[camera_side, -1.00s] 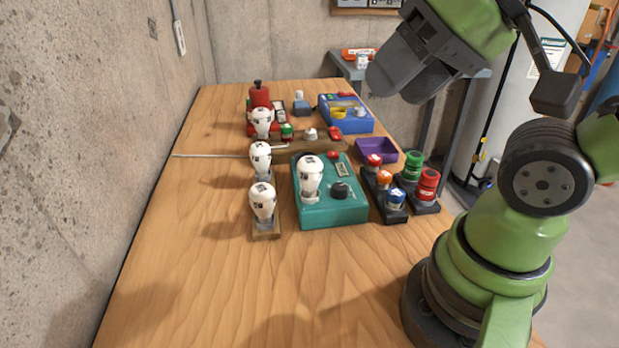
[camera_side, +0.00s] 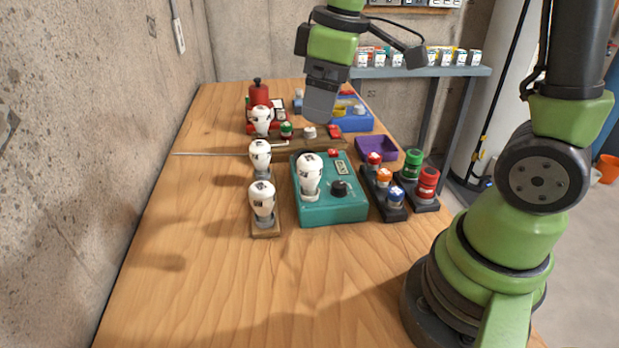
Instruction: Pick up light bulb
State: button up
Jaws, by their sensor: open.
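Several white light bulbs with dark markings stand upright on the wooden table. The nearest bulb (camera_side: 262,199) is on a small wooden base. Behind it stand a second bulb (camera_side: 260,154) and a third bulb (camera_side: 262,119) in a rough row. Another bulb (camera_side: 309,174) stands on the teal box (camera_side: 335,208). My gripper (camera_side: 319,108) is open and points down above the back of the table, above and behind the bulb on the teal box. It is apart from all the bulbs, and nothing shows between its fingers.
A purple tray (camera_side: 377,148) and coloured button blocks (camera_side: 384,195) sit along the right edge. A blue box (camera_side: 352,121) and a red device (camera_side: 259,97) stand at the back. A thin rod (camera_side: 215,155) lies across the left. The front table surface (camera_side: 200,270) is clear.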

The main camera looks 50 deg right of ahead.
aim_at(309, 173)
jog(key=w+f+n, duration=0.1)
jog(key=f, duration=0.1)
jog(key=w+d+f+n+g, duration=0.1)
jog(key=f, duration=0.1)
jog(key=w+d+f+n+g, duration=0.1)
jog(key=f+n, duration=0.1)
jog(key=f, duration=0.1)
jog(key=shift+w+d, duration=0.25)
notch_tip(309, 173, down, 4)
jog(key=shift+w+f, duration=0.1)
jog(key=shift+f, duration=0.1)
jog(key=f, duration=0.4)
jog(key=w+f, duration=0.1)
jog(key=shift+d+f, duration=0.2)
jog(key=shift+f, duration=0.2)
jog(key=c, duration=1.1)
notch_tip(309, 173, up, 10)
jog(key=shift+r, duration=0.1)
jog(key=shift+s+a+m, duration=0.7)
jog(key=shift+a+m, duration=0.05)
jog(key=shift+m, duration=0.7)
jog(key=shift+s+a+m, duration=0.65)
jog(key=shift+a+m, duration=0.15)
jog(key=shift+m, duration=0.7)
jog(key=shift+s+a+m, duration=0.7)
jog(key=shift+a+m, duration=0.05)
jog(key=shift+m, duration=0.7)
